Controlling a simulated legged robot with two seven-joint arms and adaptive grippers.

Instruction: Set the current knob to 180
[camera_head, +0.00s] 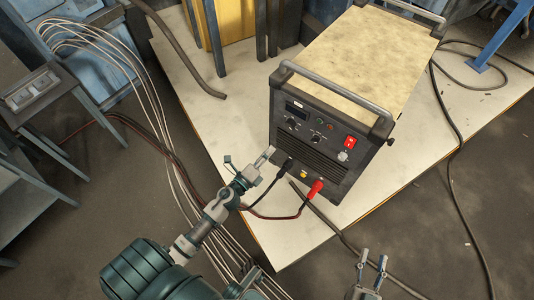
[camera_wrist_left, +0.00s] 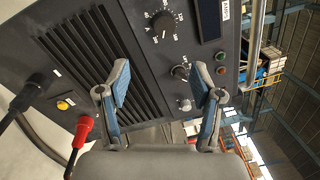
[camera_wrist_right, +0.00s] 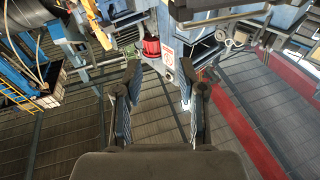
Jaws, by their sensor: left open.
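The welding machine (camera_head: 325,150) has a dark front panel with a small display (camera_head: 295,107) and knobs. In the left wrist view the panel looks rotated. A large black knob (camera_wrist_left: 163,22) with a printed scale sits near the top, beside the display (camera_wrist_left: 208,15). The scale numbers and the pointer are too small to read. My left gripper (camera_head: 251,160) is open and empty, in front of the panel's left side; its fingers (camera_wrist_left: 160,82) are apart, below the large knob in the wrist view. My right gripper (camera_head: 373,256) is open and empty, away from the machine.
A black plug and a red plug (camera_head: 316,187) with cables stick out low on the panel. Handles (camera_head: 335,92) rise from the machine's top. Cables lie on the pale board (camera_head: 215,120). A grey table stands at left.

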